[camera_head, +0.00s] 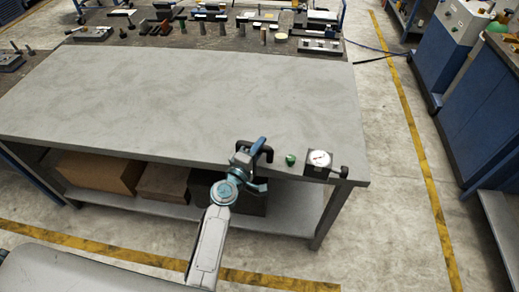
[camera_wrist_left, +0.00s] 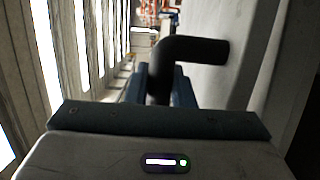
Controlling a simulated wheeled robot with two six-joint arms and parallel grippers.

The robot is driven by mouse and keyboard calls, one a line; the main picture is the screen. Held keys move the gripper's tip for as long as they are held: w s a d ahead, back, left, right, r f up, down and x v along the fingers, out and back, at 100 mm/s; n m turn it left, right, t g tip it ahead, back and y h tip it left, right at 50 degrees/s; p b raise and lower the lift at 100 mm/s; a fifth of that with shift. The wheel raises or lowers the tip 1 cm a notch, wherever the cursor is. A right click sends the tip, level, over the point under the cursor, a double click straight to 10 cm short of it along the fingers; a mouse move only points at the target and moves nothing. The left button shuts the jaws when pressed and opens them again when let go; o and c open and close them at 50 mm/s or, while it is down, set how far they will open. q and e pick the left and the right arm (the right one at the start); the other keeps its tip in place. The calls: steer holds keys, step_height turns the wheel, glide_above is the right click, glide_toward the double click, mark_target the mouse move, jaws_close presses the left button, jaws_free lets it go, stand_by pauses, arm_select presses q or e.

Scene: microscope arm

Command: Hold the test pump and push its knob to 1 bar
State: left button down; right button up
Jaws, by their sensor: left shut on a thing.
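The test pump stands at the front right edge of the bench. Its white round gauge (camera_head: 319,157) sits on a dark body, and the needle reading is too small to tell. A small black knob (camera_head: 344,171) sticks out at its right, and a green part (camera_head: 291,160) shows at its left. My left gripper (camera_head: 257,147) is left of the gauge, at the bench's front edge. It is shut on a black bent handle (camera_head: 268,153). In the left wrist view the handle (camera_wrist_left: 195,48) rises between the blue fingers (camera_wrist_left: 162,88) and bends right. My right gripper is not in view.
The grey bench top (camera_head: 180,100) is broadly clear. Several tools and blocks line its far edge. Cardboard boxes (camera_head: 100,172) stand on the lower shelf. A blue cabinet (camera_head: 445,60) stands to the right across a floor aisle.

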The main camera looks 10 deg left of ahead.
arm_select(q)
steer(key=shift+w+a+f+b, duration=0.55)
steer(key=shift+w+b, duration=0.55)
steer(key=shift+w, duration=1.15)
steer(key=shift+w+a+f+b, duration=0.55)
steer(key=shift+w+b, duration=0.55)
steer(key=shift+w, duration=1.15)
steer(key=shift+w+a+f+b, duration=0.5)
steer(key=shift+w+b, duration=0.6)
steer(key=shift+w, duration=1.15)
steer(key=shift+w+a, duration=0.2)
steer(key=shift+w, duration=0.3)
steer(key=shift+f+b, duration=0.4)
steer(key=shift+b, duration=0.3)
steer(key=shift+f, duration=0.15)
